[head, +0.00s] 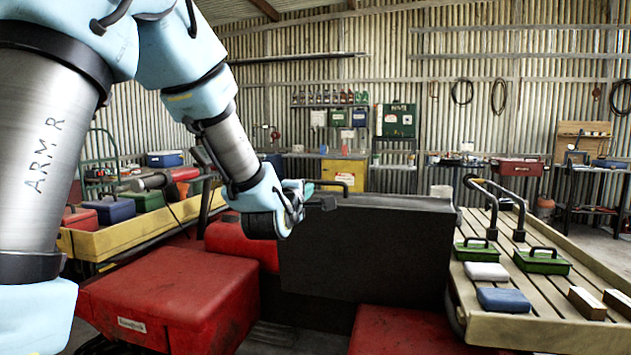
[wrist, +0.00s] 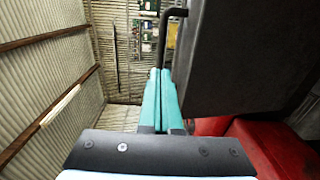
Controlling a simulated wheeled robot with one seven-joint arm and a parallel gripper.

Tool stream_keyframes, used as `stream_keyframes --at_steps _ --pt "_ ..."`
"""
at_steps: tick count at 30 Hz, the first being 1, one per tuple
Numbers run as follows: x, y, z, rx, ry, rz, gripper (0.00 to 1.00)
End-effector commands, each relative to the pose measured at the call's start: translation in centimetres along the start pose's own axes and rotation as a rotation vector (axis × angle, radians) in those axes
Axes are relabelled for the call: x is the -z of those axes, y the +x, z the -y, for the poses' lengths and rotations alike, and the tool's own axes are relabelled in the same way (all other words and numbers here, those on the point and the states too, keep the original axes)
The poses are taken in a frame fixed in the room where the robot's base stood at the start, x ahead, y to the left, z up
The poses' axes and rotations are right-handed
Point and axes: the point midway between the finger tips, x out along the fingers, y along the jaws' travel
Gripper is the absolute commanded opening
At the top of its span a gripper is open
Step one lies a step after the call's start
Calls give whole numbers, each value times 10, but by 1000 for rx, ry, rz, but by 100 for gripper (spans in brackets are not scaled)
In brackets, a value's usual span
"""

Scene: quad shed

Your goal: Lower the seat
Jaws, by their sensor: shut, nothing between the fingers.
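The seat (head: 365,245) is a dark panel standing upright, tipped up, in the middle of the head view. In the wrist view the seat (wrist: 240,60) is a large dark slab to the right of the fingers. A black bar handle (head: 330,184) shows at the seat's top left edge; in the wrist view the handle (wrist: 164,38) bends just beyond the fingertips. My gripper (head: 306,187) is at the seat's upper left edge, its teal fingers (wrist: 160,72) shut and empty. I cannot tell whether the fingertips touch the handle or seat.
Red bodywork (head: 170,295) lies left of the seat, with another red part (head: 410,330) in front. A slatted rack (head: 500,260) with green and blue boxes stands right. A yellow-edged rack (head: 130,235) with cases stands left. Shelves line the back wall.

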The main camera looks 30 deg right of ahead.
Motion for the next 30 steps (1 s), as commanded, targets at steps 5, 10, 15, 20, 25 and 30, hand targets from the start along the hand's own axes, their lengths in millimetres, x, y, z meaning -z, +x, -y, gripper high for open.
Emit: stream_keyframes --at_steps 5,10,15,20,25,30 --pt "0 36 -2 3 1 0 0" --pt "0 58 -2 2 2 0 0" --pt "1 69 0 1 2 -1 0" --pt "1 71 1 2 2 -1 0" --pt "1 70 1 1 2 -1 0" --pt "1 74 -2 10 2 -1 0"
